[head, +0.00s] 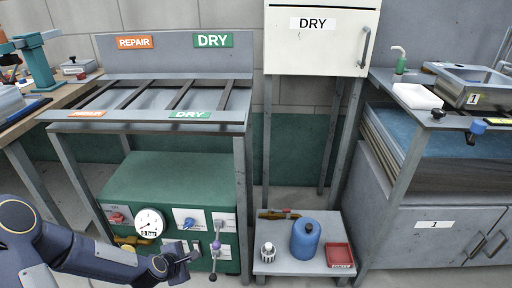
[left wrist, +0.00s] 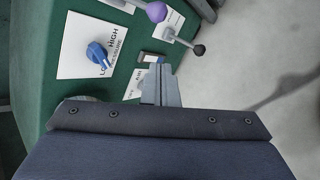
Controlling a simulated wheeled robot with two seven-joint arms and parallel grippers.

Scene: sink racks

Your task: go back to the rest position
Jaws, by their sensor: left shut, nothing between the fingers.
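My left arm comes in from the lower left of the head view. Its gripper (head: 192,258) is low in front of the green control panel's right part, below and beside its levers. In the left wrist view the gripper fingers (left wrist: 160,80) are shut together with nothing between them. They point at the panel (left wrist: 50,30) near a small switch; whether they touch it I cannot tell. My right gripper is not in view.
The green machine has a gauge (head: 149,222), a blue knob (left wrist: 97,53) and a purple-tipped lever (left wrist: 156,11). A rack (head: 240,117) marked REPAIR and DRY stands above it. A low stand (head: 285,267) carries a blue jug (head: 305,240) and a red tray (head: 339,255). A sink (head: 470,88) is at right.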

